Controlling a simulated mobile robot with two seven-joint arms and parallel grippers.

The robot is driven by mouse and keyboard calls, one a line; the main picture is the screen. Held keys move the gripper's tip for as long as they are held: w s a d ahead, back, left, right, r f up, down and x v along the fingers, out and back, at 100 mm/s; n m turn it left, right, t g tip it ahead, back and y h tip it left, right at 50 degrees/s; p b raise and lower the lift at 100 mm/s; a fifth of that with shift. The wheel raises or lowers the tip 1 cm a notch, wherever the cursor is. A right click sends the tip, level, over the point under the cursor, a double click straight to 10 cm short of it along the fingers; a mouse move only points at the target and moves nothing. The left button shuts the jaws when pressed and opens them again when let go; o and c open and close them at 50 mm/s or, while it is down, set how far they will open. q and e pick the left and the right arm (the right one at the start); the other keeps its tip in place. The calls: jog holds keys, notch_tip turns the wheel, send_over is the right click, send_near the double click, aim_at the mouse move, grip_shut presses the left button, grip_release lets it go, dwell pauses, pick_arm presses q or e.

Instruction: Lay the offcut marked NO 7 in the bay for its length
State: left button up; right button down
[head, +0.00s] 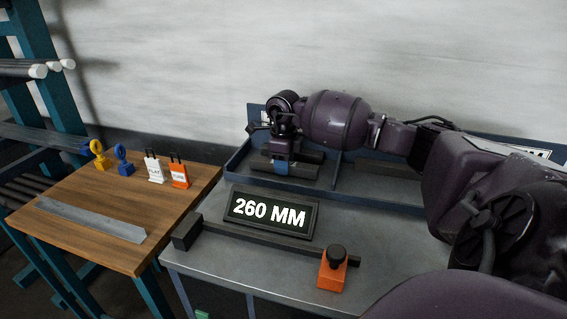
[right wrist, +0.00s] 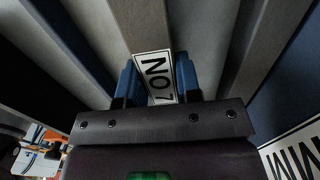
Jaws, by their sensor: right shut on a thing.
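My right gripper (head: 281,172) is at the left bay of the blue-walled tray (head: 236,158) on the grey bench. Its blue fingers (right wrist: 157,82) are shut on a grey-brown offcut (right wrist: 140,22). A white label (right wrist: 155,76) on the offcut reads NO 7. In the head view the gripper partly hides the dark bars in that bay; I cannot tell whether the held offcut touches the tray floor. A black display (head: 270,212) in front of the tray reads 260 MM. My left gripper is not in view.
A dark measuring bar (head: 245,238) with an orange stop (head: 332,270) lies before the display. A wooden table (head: 90,195) at left holds a flat grey strip (head: 92,218), white and orange tags, and yellow and blue rings. Another bar (right wrist: 256,50) lies beside the offcut.

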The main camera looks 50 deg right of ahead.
jog(key=shift+f, duration=0.35)
jog(key=c, duration=0.7)
grip_release()
jog(key=shift+c, duration=0.2)
notch_tip(320, 180, up, 9)
jog(key=shift+r, duration=0.9)
jog(key=shift+r+p, duration=0.15)
jog(key=shift+p, duration=0.15)
